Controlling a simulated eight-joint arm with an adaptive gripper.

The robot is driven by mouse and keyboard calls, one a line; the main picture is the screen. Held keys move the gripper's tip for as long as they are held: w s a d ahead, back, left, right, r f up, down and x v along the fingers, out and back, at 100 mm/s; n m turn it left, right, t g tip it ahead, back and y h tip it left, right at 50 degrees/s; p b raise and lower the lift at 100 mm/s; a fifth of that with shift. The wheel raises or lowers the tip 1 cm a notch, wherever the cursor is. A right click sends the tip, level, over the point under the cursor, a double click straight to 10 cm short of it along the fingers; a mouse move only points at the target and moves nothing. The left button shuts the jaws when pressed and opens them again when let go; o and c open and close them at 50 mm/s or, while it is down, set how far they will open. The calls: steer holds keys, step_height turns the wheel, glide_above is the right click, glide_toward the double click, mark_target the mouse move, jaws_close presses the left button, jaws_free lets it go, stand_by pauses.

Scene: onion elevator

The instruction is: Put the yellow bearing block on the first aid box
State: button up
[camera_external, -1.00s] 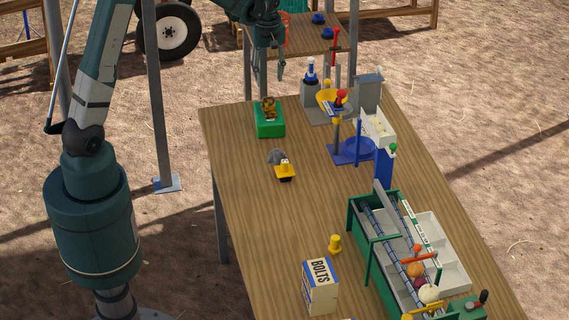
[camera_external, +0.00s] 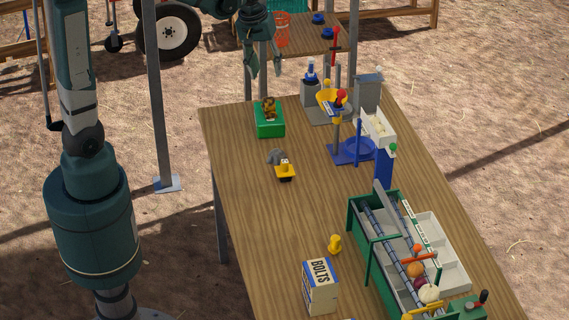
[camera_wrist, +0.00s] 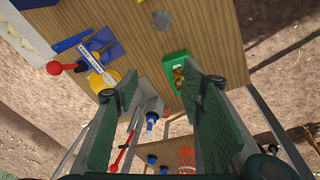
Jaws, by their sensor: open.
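A yellow block with a rounded top and a dark underside (camera_external: 285,171), which looks like the bearing block, sits on the wooden table near its left-middle part. The green box (camera_external: 270,129), which I take as the first aid box, stands farther back near the left edge. A small dark yellow-brown object (camera_external: 268,107) rests on it. In the wrist view the green box (camera_wrist: 171,62) shows between and beyond my fingers. My gripper (camera_external: 264,73) is open and empty, above and behind the far table edge. Its two fingers (camera_wrist: 162,90) are wide apart in the wrist view.
A grey piece (camera_external: 275,156) lies close beside the yellow block. A blue stand (camera_external: 352,152), a grey post (camera_external: 368,92) and a green-framed machine (camera_external: 360,220) line the right side. A bolts box (camera_external: 320,286) and a small yellow piece (camera_external: 335,244) are nearer.

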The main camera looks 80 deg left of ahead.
steer(key=s+d+r+m+t, duration=0.2)
steer(key=s+d+m, duration=0.4)
steer(key=s+d, duration=0.4)
steer(key=s+d+r+m+t, duration=0.3)
steer(key=s+d+m, duration=0.3)
steer(key=s+d, duration=0.3)
steer(key=d, duration=0.3)
steer(key=shift+s+d+h, duration=0.25)
steer(key=shift+s+h, duration=0.15)
